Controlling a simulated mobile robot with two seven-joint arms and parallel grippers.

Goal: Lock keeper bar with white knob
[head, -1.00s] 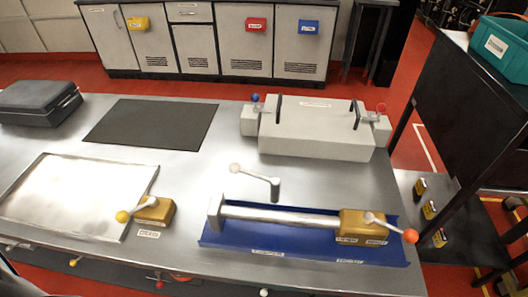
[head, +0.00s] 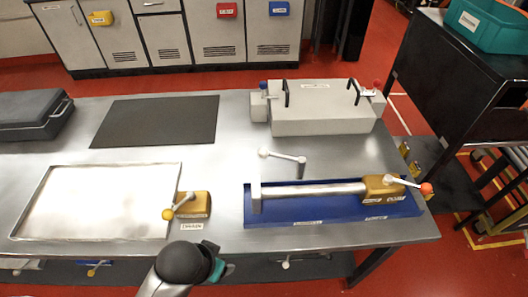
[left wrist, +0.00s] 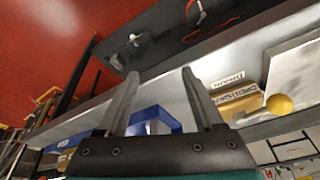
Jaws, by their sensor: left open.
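The keeper bar (head: 285,157) is a short grey lever at the back edge of the blue tray (head: 330,214). Its white knob (head: 263,153) is at the left end, and its pivot post is at the right end. A steel cylinder (head: 310,190) lies along the tray, left of a brass block with an orange-knobbed lever (head: 408,183). My left arm shows at the bottom of the head view, in front of the bench; its fingers are hidden there. In the left wrist view my left gripper (left wrist: 160,73) is open and empty. The white knob cannot be made out there. My right gripper is out of view.
A brass block with a yellow-knobbed lever (head: 169,213) stands left of the tray, beside a flat metal plate (head: 100,215). A grey box (head: 320,120) stands behind. The bench between the dark mat (head: 155,120) and the tray is clear.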

